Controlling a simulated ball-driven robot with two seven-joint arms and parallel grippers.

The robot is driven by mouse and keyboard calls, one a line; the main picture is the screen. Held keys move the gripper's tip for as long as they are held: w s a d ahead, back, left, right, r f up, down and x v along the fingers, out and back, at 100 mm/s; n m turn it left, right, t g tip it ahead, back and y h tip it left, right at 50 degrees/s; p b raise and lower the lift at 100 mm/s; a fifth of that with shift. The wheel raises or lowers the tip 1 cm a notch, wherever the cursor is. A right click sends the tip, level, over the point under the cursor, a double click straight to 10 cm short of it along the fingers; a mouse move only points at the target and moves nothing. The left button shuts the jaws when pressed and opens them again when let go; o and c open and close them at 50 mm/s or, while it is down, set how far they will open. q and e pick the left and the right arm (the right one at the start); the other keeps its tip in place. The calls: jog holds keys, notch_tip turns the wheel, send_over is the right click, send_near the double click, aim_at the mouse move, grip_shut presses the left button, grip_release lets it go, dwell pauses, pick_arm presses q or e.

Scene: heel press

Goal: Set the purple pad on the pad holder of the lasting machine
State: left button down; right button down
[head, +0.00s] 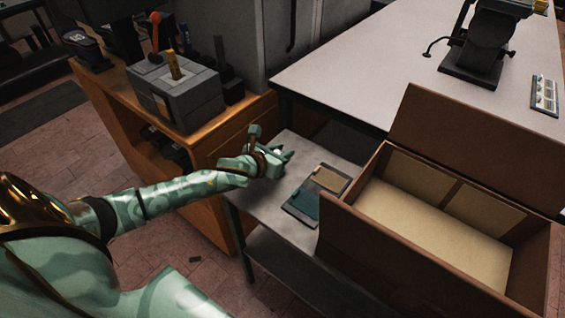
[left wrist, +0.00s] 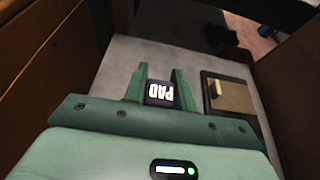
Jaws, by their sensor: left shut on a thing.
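The purple pad (left wrist: 160,93) is dark with white letters reading PAD. In the left wrist view it sits between the two green fingers of my left gripper (left wrist: 159,85), which is shut on it. In the head view my left gripper (head: 282,156) is over the far left part of the small grey table, and the pad is mostly hidden by the hand. A grey machine with a red-knobbed lever (head: 180,95) stands on the wooden bench, and a dark machine (head: 480,45) stands on the large table. I cannot tell which one is the lasting machine; no pad holder is clearly visible.
A dark tray (head: 293,211) with a teal and a tan piece lies on the small grey table (head: 262,212). A large open brown box (head: 345,228) stands to its right. The large grey table (head: 350,65) is mostly bare on its near left.

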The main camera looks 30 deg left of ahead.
pick_arm(q)
notch_tip(320, 180, down, 3)
jog(key=shift+f+b, duration=0.2)
jog(key=shift+b, duration=0.45)
jog(key=shift+f, duration=0.15)
jog(key=c, duration=1.1)
grip_release()
